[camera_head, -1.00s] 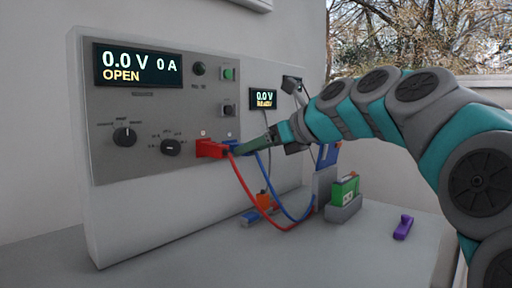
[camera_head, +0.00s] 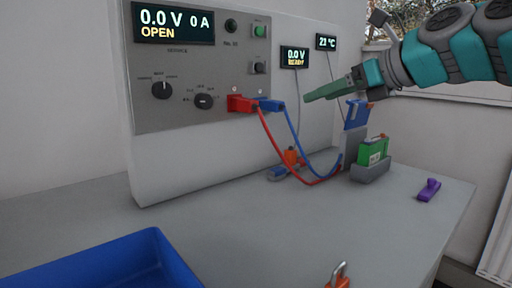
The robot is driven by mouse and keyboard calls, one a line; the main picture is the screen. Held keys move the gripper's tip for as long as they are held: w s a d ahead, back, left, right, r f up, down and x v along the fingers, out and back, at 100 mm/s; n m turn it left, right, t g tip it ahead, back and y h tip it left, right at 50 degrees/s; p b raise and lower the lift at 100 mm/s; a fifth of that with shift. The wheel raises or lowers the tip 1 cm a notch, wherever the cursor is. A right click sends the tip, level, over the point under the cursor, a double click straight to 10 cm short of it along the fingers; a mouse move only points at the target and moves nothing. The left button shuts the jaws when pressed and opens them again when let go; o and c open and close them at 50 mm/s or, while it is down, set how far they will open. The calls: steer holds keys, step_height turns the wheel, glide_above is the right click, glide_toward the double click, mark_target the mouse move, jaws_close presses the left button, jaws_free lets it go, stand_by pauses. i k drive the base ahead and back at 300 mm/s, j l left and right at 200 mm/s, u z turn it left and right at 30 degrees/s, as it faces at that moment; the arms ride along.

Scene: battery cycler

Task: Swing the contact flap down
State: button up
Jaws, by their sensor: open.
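A blue flap (camera_head: 357,114), which looks like the contact flap, stands raised on top of a grey upright (camera_head: 351,148). A green battery (camera_head: 372,151) sits in a grey cradle (camera_head: 371,172) just right of the upright. My gripper (camera_head: 308,98) is above and left of the flap, pointing left toward the panel. It is open, though its fingers overlap in this side view. It holds nothing visible and looks apart from the flap. Red and blue plugs (camera_head: 242,103) sit at the panel, with a red cable (camera_head: 281,155) and a blue cable (camera_head: 293,153) looping toward the upright's base.
An orange-and-blue item (camera_head: 290,160) lies behind the cables. A purple piece (camera_head: 428,190), a blue tray (camera_head: 115,262) and an orange padlock (camera_head: 338,277) are on the bench. The middle bench is clear.

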mark_target(359, 110)
steer(key=k+l, duration=1.1)
steer(key=l, duration=0.1)
